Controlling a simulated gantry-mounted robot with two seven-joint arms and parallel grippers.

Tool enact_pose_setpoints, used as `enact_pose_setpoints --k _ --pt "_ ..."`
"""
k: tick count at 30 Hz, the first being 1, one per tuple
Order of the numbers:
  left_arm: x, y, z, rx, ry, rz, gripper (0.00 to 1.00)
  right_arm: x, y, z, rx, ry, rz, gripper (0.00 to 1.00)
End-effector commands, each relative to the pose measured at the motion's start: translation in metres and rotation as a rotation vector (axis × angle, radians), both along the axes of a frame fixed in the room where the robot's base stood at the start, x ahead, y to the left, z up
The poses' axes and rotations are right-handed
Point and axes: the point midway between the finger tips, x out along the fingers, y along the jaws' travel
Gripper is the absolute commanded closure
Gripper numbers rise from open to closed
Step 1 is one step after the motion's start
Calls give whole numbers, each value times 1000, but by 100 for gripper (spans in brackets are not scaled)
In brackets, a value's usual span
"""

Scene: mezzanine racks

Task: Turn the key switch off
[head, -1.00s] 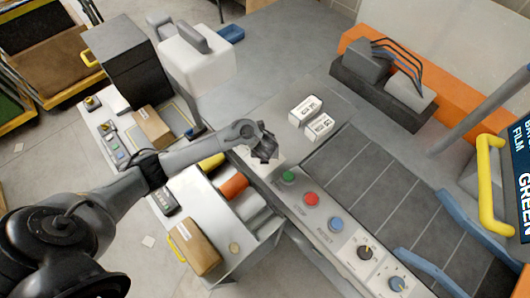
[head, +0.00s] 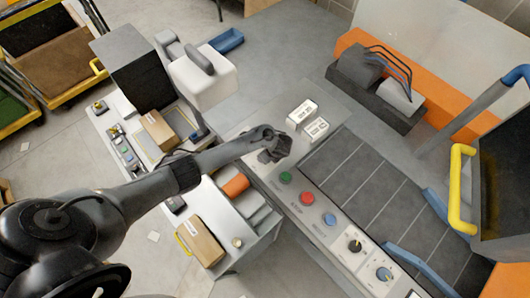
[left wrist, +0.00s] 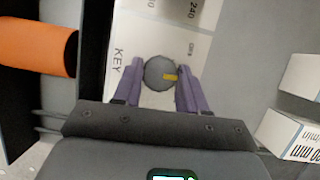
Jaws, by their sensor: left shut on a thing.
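The key switch (left wrist: 159,73) shows in the left wrist view as a round grey knob with a yellow mark pointing right, on a white panel (left wrist: 148,25) printed "KEY". My left gripper (left wrist: 160,85) has its two purple-grey fingers on either side of the knob and is shut on it. In the head view my left gripper (head: 274,150) is over the upper left end of the button panel and hides the key switch. My right gripper is in neither view.
Two small white boxes (head: 302,111) stand close behind my left gripper. An orange roll (head: 235,185) lies to the left.

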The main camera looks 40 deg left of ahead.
Motion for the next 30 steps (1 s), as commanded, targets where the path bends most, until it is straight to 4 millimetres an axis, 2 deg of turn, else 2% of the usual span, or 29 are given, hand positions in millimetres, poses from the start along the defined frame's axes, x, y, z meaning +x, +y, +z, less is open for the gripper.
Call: enact_pose_setpoints --k 6,18,30 --pt "2 -2 2 -3 0 208 89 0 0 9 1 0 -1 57" --pt "4 -1 0 -2 0 550 89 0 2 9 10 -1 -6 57" --pt "5 0 0 -2 0 726 89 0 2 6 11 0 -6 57"
